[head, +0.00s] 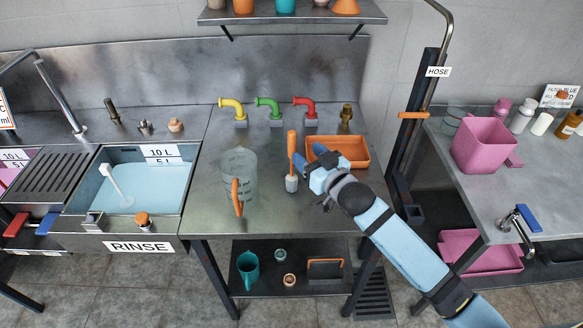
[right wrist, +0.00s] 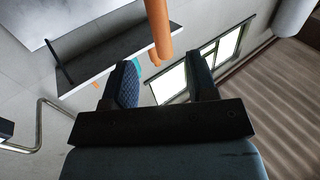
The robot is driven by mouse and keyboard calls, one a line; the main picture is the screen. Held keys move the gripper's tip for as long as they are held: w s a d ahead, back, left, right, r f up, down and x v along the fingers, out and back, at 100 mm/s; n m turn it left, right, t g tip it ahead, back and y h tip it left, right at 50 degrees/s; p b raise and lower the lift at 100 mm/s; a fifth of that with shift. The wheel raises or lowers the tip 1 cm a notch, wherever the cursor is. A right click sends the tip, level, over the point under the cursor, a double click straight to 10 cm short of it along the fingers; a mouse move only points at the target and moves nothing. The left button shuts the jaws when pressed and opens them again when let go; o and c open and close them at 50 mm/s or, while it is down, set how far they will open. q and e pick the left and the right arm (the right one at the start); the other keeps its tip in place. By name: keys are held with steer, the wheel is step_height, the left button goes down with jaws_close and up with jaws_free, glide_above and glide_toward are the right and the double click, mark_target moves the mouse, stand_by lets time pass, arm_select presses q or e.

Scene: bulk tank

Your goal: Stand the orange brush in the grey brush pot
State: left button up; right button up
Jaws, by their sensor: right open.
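The orange brush (head: 292,146) is upright on the steel counter, its handle pointing up. Its lower end meets the small grey brush pot (head: 291,184) and appears to be inside it; the bristle end is not visible. My right gripper (head: 308,158) is just right of the handle, open, with its fingers directed toward it. In the right wrist view, the orange handle (right wrist: 159,28) shows just beyond and between the two spread fingers (right wrist: 163,80), with a gap to both. My left gripper is not in view.
A clear measuring jug (head: 240,165) with an orange handle stands left of the pot. An orange tray (head: 352,148) is behind my right gripper. Yellow, green and red taps (head: 269,105) line the back. The rinse sink (head: 130,185) is at left. Bare counter lies in front of the pot.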

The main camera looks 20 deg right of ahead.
mark_target(294, 142)
steer(key=p+x, duration=0.1)
steer(key=x, duration=0.4)
steer(key=shift+a+r, duration=0.15)
steer(key=shift+a, duration=0.05)
steer(key=shift+c, duration=0.5)
jaws_close()
